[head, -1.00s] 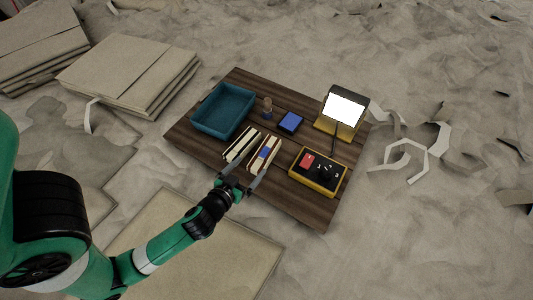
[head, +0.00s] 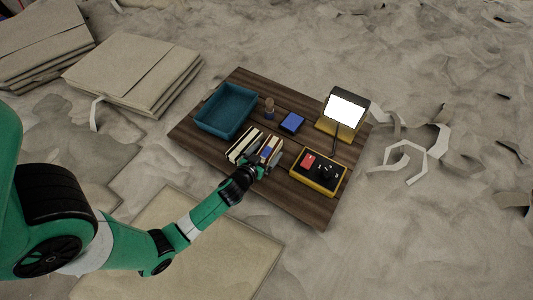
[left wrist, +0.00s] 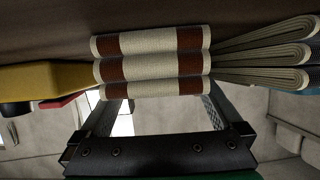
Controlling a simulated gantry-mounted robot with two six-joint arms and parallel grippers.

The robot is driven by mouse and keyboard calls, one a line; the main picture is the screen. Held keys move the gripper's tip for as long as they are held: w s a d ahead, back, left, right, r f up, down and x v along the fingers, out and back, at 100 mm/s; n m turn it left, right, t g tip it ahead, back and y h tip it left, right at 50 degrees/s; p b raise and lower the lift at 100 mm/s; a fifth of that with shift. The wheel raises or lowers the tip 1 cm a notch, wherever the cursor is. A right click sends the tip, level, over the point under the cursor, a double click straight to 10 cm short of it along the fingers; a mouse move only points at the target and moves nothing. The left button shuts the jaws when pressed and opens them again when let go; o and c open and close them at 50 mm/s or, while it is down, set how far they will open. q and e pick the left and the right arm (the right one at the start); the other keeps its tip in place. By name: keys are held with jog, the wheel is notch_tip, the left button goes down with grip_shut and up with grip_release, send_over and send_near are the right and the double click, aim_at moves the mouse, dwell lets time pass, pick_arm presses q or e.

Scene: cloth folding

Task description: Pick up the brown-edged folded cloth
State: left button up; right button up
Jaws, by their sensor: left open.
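The brown-edged folded cloth (left wrist: 150,65) is cream with brown bands and lies in stacked folds across the upper middle of the left wrist view. In the head view the folded cloth (head: 269,149) is partly hidden by my left gripper (head: 256,168), which is at its near end. The left wrist view shows the gripper's two fingers (left wrist: 164,108) spread apart, with their tips reaching the cloth's folds. The tips are partly hidden there, and I cannot tell whether they touch it. My right gripper is not in view.
A second folded cloth (head: 243,146) lies close on the left; its folds (left wrist: 270,52) show at right in the left wrist view. A yellow-rimmed box (head: 318,172) stands to the right. A teal tray (head: 225,110), blue block (head: 292,122) and lamp (head: 345,108) are farther back on the wooden board (head: 310,212).

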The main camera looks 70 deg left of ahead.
pick_arm(q)
jog(key=c, duration=1.5)
jog(key=shift+c, duration=0.2)
jog(key=shift+r, duration=0.1)
